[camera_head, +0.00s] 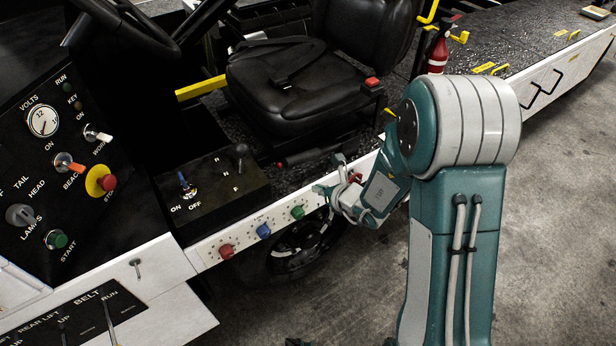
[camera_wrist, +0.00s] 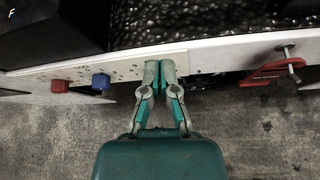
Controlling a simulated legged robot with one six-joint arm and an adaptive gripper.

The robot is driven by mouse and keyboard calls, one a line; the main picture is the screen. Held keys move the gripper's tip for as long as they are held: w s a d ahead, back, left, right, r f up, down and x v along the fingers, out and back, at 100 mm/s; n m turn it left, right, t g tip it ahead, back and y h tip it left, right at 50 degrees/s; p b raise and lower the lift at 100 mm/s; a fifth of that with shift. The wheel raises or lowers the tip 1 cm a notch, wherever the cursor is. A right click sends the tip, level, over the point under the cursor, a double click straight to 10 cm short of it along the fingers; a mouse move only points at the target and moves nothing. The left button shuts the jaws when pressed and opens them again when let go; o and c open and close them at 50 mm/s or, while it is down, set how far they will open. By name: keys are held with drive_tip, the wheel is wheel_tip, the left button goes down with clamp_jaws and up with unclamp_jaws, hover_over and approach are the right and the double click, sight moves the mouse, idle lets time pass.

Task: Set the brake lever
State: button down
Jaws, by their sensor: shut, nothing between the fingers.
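A black lever-like handle (camera_head: 312,156) with a small red tip lies low beside the driver's seat, nearly level. It looks like the brake lever, but I cannot be sure. My gripper (camera_head: 325,190) is apart from it, in front of the white side panel and just right of the green button (camera_head: 297,212). In the wrist view my gripper (camera_wrist: 160,68) has its fingertips together with nothing between them, over the panel edge. A red bracket with a metal screw (camera_wrist: 272,72) is to its right there. I see no clear lever in the wrist view.
A red button (camera_head: 226,251) and a blue button (camera_head: 263,230) sit on the white panel (camera_head: 210,248). The black switch box (camera_head: 225,200) and the seat (camera_head: 285,85) are behind it. The concrete floor (camera_head: 560,200) at right is clear. A fire extinguisher (camera_head: 438,52) stands behind my arm.

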sight(319, 152)
drive_tip(key=x, duration=0.9)
drive_tip(key=shift+a+f, duration=0.1)
drive_tip(key=shift+f, duration=0.05)
drive_tip(key=shift+w+r, duration=0.2)
drive_tip(key=shift+r, duration=0.35)
drive_tip(key=shift+w+r, duration=0.15)
drive_tip(key=shift+r, duration=0.45)
drive_tip(key=shift+w+r, duration=0.25)
drive_tip(key=shift+r, duration=0.6)
drive_tip(key=shift+r, duration=0.55)
